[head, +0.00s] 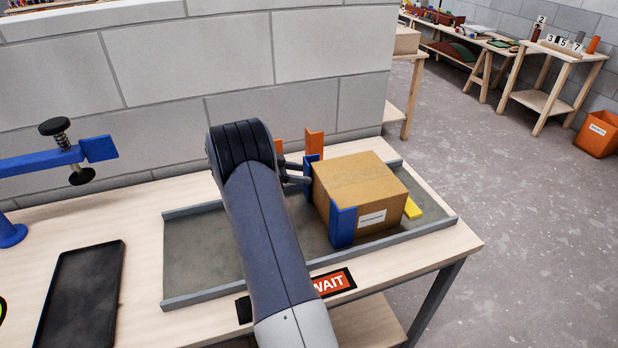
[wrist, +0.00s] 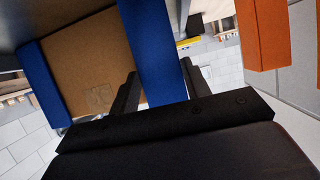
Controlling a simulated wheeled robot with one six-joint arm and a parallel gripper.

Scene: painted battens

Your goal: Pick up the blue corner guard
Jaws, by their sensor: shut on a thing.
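Two upright blue corner guards stand at the cardboard box's left side in the head view. The far one (head: 309,168) is at the box's back left corner, and the near one (head: 342,227) is at its front left corner. My gripper (head: 304,173) reaches the far guard from the left. In the wrist view my gripper (wrist: 159,70) has a dark finger on each side of a blue guard (wrist: 150,40) and is shut on it. The other blue guard (wrist: 44,85) shows at the left there. The held guard's lower part is hidden behind the gripper body.
The cardboard box (head: 358,182) sits on a grey tray (head: 190,262). An orange upright piece (head: 315,143) stands behind the held guard; another (head: 279,147) is partly hidden by my arm. A yellow piece (head: 412,208) lies right of the box. A blue clamp (head: 50,160) and black tray (head: 82,300) are left.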

